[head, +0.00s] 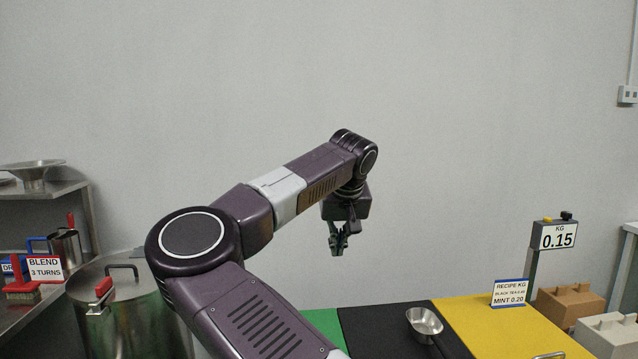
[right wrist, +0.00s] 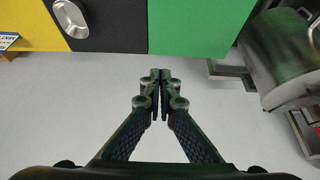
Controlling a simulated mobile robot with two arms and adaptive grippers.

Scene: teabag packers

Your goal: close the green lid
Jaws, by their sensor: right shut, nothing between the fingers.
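A flat green panel, which I take for the green lid (head: 322,321), shows partly behind my arm in the head view, left of a black panel (head: 370,325). In the right wrist view the green panel (right wrist: 195,25) is at the top, cut off by the frame. I cannot tell whether it is open or closed. My right gripper (head: 338,250) hangs pointing down in the air in the head view. In the right wrist view its fingers (right wrist: 160,78) are shut and empty, apart from the panel's edge. My left gripper is not in view.
A metal scoop (head: 425,322) lies on the black panel, beside a yellow panel (head: 490,315) with a recipe sign (head: 509,292). Boxes (head: 570,302) stand at right. A lidded steel drum (head: 125,300) and a shelf (head: 50,190) stand at left.

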